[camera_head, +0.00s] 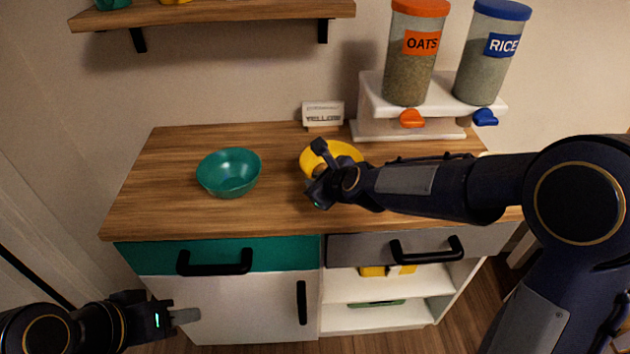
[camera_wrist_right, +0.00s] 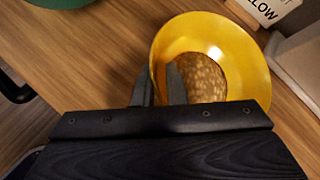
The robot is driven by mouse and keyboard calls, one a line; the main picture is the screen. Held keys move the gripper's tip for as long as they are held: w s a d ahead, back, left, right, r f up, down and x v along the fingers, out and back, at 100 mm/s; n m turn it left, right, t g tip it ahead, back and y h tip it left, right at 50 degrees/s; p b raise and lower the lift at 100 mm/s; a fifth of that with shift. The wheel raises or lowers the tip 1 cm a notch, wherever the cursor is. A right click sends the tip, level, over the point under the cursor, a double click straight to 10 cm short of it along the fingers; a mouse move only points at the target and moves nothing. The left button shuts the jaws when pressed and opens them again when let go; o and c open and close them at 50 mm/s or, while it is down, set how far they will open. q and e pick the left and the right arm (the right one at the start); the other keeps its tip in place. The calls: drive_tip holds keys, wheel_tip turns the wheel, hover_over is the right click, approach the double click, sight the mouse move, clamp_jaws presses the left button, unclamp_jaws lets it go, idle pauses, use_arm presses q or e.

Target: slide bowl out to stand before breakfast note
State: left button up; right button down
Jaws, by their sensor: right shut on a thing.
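A yellow bowl (camera_head: 346,150) stands on the wooden counter, just in front of a small white card (camera_head: 323,112) that reads YELLOW. The right wrist view shows the bowl (camera_wrist_right: 236,45) upright with a speckled brown filling, and part of the card (camera_wrist_right: 266,9) behind it. My right gripper (camera_head: 318,172) is shut on the near-left rim of the bowl, one finger inside and one outside, and partly hides the bowl in the head view. My left gripper (camera_head: 184,316) hangs low in front of the cabinet, away from the bowl; its finger gap is unclear.
A teal bowl (camera_head: 229,174) stands on the counter to the left. A white dispenser stand (camera_head: 375,129) with OATS (camera_head: 408,75) and RICE (camera_head: 487,65) canisters is at the back right. A wall shelf (camera_head: 215,12) hangs above. The counter between the bowls is clear.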

drive_tip(key=c, duration=1.4)
unclamp_jaws()
drive_tip(key=p+v, duration=0.2)
drive_tip(key=v, duration=0.5)
drive_tip(key=shift+s+d+r+p, duration=0.2)
drive_tip(key=shift+s+d+p, duration=0.1)
drive_tip(key=shift+p, duration=0.1)
drive_tip(key=shift+a, duration=0.1)
